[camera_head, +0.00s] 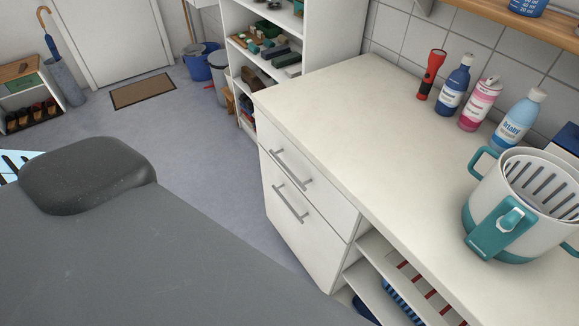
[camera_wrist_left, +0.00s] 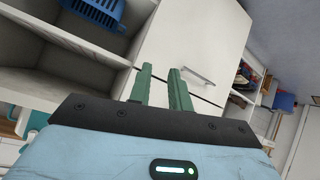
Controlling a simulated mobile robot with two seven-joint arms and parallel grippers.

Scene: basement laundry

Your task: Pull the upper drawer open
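The upper drawer (camera_head: 309,187) is in the white cabinet under the worktop, near the middle of the head view. It looks closed, flush with the cabinet front. Its grey bar handle (camera_head: 291,169) runs along the front. The lower drawer (camera_head: 300,235) has a similar handle (camera_head: 290,203) and looks closed too. In the left wrist view, which is tilted nearly upside down, my left gripper (camera_wrist_left: 160,70) has two green fingers apart with nothing between them. They point toward the cabinet front. The lower drawer's handle (camera_wrist_left: 197,76) shows beside them; the upper handle seems hidden. My right gripper is in neither view.
The white worktop (camera_head: 350,120) holds a red flashlight (camera_head: 431,74), several bottles and a white-and-teal basket (camera_head: 520,205). Open shelves with a blue basket (camera_wrist_left: 100,12) adjoin the drawers. A tall shelf unit (camera_head: 240,60) stands behind. The grey floor (camera_head: 205,150) before the drawers is clear.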

